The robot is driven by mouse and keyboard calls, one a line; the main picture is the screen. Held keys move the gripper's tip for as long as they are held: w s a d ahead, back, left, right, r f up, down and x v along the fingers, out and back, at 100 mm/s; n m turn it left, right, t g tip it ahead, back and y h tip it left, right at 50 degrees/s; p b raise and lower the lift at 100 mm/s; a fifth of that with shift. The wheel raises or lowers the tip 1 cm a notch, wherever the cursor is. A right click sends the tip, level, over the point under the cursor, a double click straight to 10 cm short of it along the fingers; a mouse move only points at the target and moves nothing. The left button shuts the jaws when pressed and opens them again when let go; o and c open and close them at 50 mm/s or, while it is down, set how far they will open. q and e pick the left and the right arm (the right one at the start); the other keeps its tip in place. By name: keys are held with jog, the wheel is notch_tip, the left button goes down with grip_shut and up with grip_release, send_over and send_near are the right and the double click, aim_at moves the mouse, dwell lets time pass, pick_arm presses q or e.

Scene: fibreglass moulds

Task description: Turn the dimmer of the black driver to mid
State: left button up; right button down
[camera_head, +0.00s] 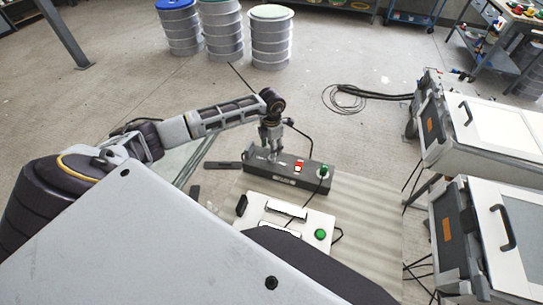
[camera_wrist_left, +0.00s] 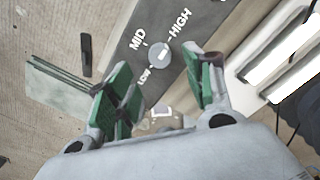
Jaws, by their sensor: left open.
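The black driver (camera_head: 262,177) is a long dark box on the pale table. In the left wrist view its dark top (camera_wrist_left: 203,25) shows the words LOW, MID and HIGH around a small round grey dimmer knob (camera_wrist_left: 159,55). A small pale mark shows on the knob; I cannot tell for sure which word it points at. My left gripper (camera_head: 271,146) points down above the driver's left part. In the left wrist view its green-padded fingers (camera_wrist_left: 166,76) are open, with the knob just beyond the gap between them. The head view hides the knob behind the gripper. My right gripper is not seen.
A white panel (camera_head: 318,221) with a green button (camera_head: 320,234) lies in front. A dark flat bar (camera_head: 222,165) lies left. White-topped cases (camera_head: 495,130) stand right.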

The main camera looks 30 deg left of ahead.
pick_arm(q)
notch_tip(320, 180, down, 5)
jog(key=shift+f+p, duration=0.15)
jog(key=shift+p, duration=0.15)
jog(key=shift+f, duration=0.65)
jog(key=c, duration=1)
jog(key=shift+c, duration=0.2)
